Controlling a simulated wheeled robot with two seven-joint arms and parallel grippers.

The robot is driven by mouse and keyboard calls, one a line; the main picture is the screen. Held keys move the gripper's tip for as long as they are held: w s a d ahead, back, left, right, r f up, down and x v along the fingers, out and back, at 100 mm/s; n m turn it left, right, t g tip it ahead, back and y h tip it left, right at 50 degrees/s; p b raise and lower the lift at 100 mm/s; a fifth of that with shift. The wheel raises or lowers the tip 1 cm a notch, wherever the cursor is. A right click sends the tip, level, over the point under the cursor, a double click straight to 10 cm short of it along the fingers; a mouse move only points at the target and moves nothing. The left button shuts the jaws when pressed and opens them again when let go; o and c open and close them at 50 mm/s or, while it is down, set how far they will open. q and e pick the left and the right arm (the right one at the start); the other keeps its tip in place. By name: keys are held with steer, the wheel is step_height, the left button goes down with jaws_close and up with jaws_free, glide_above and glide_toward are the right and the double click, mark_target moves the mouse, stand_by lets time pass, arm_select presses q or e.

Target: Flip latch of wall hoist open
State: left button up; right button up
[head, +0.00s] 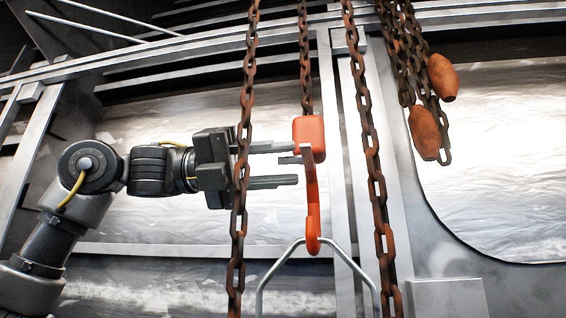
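The wall hoist's red-orange hook block (309,135) hangs on a rusty chain in the middle of the head view. Its orange hook (312,215) hangs below the block, with a metal bail (290,249) at its bottom. A thin grey piece, perhaps the latch (291,160), shows at the block's left side; its position is hard to tell. My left gripper (285,164) comes in from the left, its two fingers apart, one above the other, pointing at the block. No object shows between the fingers. A chain passes in front of the gripper body. My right gripper is not in view.
Rusty chains hang left (246,100) and right (372,160) of the hook. Further right, more chains carry two orange-brown weights (424,132). Behind are metal rails and wall panels (490,150). Some room shows between the hook and the right chain.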

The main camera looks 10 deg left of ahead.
arm_select(q)
steer(key=a, duration=1)
steer(key=shift+s, duration=0.25)
steer(key=shift+r+b, duration=0.1)
steer(key=shift+b, duration=0.2)
steer(key=shift+n, duration=0.9)
steer(key=d+p, duration=0.1)
steer(key=d, duration=1)
steer(key=shift+w+r, duration=0.1)
steer(key=shift+w, duration=0.05)
